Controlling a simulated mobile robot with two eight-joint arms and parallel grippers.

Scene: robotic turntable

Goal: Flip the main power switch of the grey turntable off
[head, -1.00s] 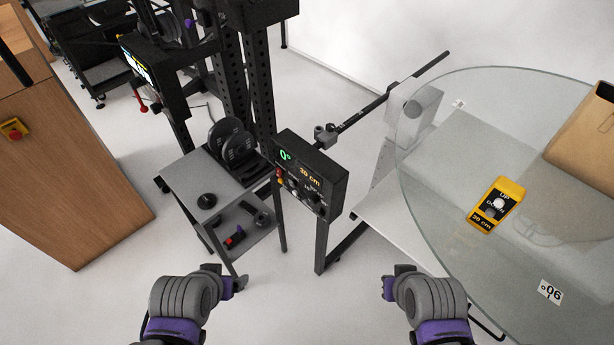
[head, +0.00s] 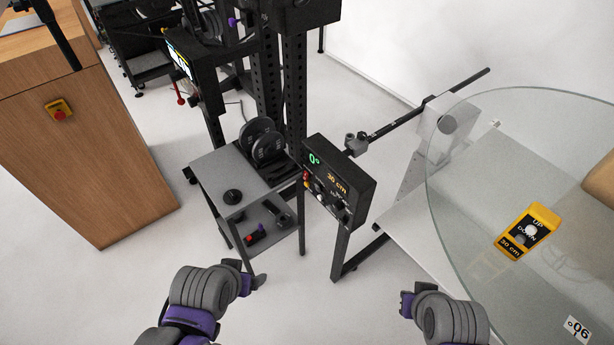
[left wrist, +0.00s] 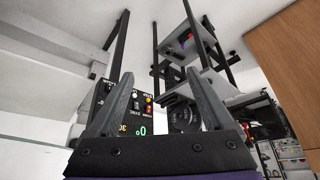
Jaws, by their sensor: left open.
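The black control panel (head: 358,182) of the turntable stands on a dark post in the middle of the head view, with a green 0° readout and an orange 30 cm readout. A small red switch (head: 306,178) is at its left edge, too small to read its position. The turntable's clear round top (head: 480,190) is at the right. My left gripper (head: 255,284) is open and empty, below and left of the panel, apart from it. In the left wrist view the panel (left wrist: 126,113) appears upside down beyond the fingers. My right gripper (head: 403,302) is below right of the panel; its jaws are unclear.
A grey cart (head: 222,172) with black discs stands left of the panel. A wooden cabinet (head: 110,170) with a red button on a yellow plate (head: 59,109) is at the far left. A yellow UP/DOWN control (head: 528,232) shows at the glass top. Floor between cabinet and cart is clear.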

